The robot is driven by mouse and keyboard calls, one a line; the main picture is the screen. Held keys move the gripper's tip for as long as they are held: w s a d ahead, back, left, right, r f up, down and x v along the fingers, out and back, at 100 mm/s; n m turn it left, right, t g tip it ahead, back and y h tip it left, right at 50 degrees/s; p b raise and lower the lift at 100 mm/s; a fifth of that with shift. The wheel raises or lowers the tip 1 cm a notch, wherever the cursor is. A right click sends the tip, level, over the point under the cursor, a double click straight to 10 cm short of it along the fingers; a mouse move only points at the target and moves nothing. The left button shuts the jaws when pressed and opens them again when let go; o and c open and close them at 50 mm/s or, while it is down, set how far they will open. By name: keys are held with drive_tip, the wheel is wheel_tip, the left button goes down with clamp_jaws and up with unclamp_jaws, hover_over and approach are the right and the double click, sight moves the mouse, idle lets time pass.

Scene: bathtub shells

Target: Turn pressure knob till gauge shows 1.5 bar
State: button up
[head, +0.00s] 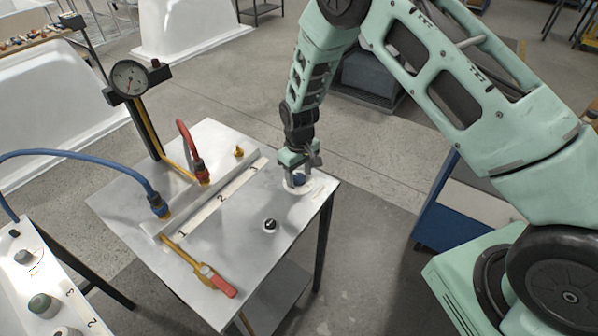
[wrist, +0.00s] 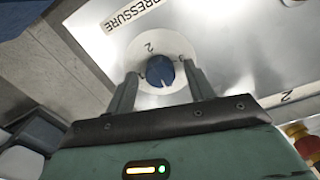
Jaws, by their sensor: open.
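The pressure knob (wrist: 160,72) is blue with a pale pointer line and sits on a white round dial plate (wrist: 140,48) with printed numbers, beside a "PRESSURE" label (wrist: 130,14). My gripper (wrist: 160,82) is open, with one finger on each side of the knob in the wrist view. I cannot tell whether the fingers touch it. In the head view my gripper (head: 300,162) points down over the knob (head: 299,179), which it partly hides, at the table's right corner. The round gauge (head: 130,78) stands on a post at the table's back left; its reading is too small to tell.
The metal table (head: 120,205) carries a numbered strip (head: 222,198), a blue hose (head: 110,165), a red hose (head: 187,140), a yellow valve with a red handle (head: 215,280) and a small black knob (head: 270,225). White tub shells (head: 190,25) stand behind. A control panel (head: 20,290) is at lower left.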

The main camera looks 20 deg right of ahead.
drive_tip(key=c, duration=1)
